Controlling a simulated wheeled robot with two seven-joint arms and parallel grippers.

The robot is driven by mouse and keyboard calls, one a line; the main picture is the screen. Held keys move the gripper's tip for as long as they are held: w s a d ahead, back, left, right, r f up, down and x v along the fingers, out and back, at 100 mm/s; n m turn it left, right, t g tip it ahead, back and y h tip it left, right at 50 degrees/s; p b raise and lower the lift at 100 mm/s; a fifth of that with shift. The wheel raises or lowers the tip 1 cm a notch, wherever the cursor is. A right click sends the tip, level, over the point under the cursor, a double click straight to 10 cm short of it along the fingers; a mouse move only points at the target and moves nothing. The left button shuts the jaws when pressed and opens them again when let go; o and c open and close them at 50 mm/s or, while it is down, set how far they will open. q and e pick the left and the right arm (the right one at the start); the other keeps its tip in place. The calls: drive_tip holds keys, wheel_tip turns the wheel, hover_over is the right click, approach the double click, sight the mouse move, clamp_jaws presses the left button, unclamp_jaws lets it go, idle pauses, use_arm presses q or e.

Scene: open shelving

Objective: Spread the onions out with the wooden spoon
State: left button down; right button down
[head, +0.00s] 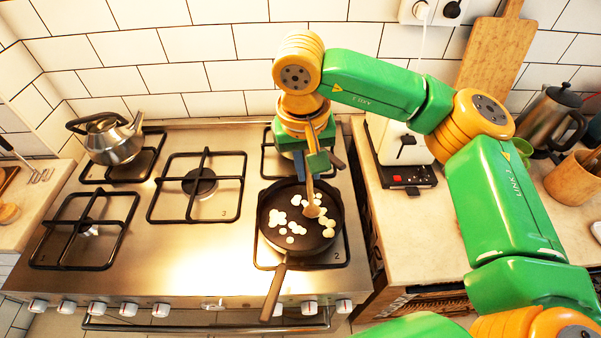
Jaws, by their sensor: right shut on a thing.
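A dark frying pan (272,241) sits on the front right burner of the stove, its handle pointing toward the front edge. Several pale onion pieces (289,226) lie scattered in the pan, some apart and some close together near its right side. My right gripper (314,160) is above the back of the pan, pointing down and shut on the wooden spoon (312,209). The spoon hangs nearly upright with its bowl down in the pan among the onions. Whether the bowl touches the pan bottom is hard to tell. My left gripper is not in view.
A steel kettle (114,142) stands on the back left burner. The other burners (198,185) are bare. On the right counter are a white appliance (402,146), a cutting board (493,55), a steel jug (547,118) and a utensil pot (574,180). A tiled wall closes the back.

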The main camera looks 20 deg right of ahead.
drive_tip(key=shift+w+d, duration=0.25)
drive_tip(key=shift+w, duration=0.1)
wheel_tip(320, 180, up, 7)
drive_tip(key=p, duration=0.6)
drive_tip(key=shift+f, duration=0.1)
idle(0.7)
